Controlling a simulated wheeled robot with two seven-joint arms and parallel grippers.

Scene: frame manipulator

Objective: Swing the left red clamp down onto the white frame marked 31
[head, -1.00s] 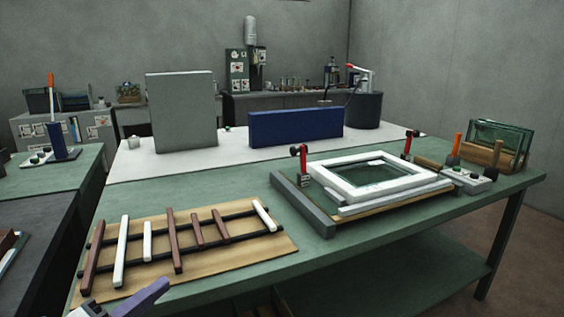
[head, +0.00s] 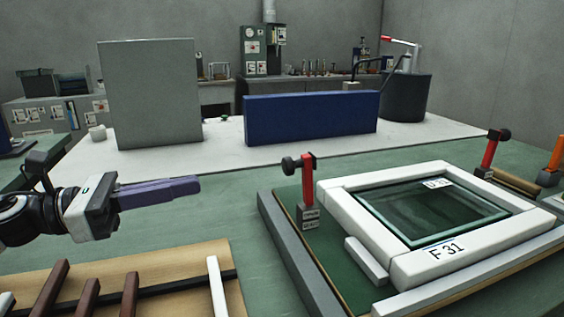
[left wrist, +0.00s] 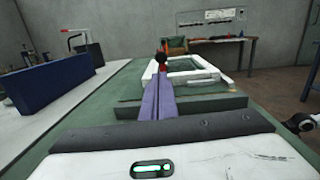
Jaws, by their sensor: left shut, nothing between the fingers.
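The left red clamp (head: 307,180) stands upright on a small grey base at the left corner of the fixture, its dark knob pointing left. It also shows straight ahead of the fingers in the left wrist view (left wrist: 162,62). The white frame (head: 365,225), labelled F 31, lies flat in the fixture with a dark glass pane (head: 430,208) in it. My left gripper (head: 198,186) has its purple fingers shut and empty, pointing right toward the clamp with a clear gap between. My right gripper does not show.
A second red clamp (head: 491,152) stands upright at the frame's far right. A grey rail (head: 295,255) runs along the fixture's left side. A board with brown and white strips (head: 180,262) lies below my left gripper. A blue block (head: 310,118) and grey block (head: 150,95) stand behind.

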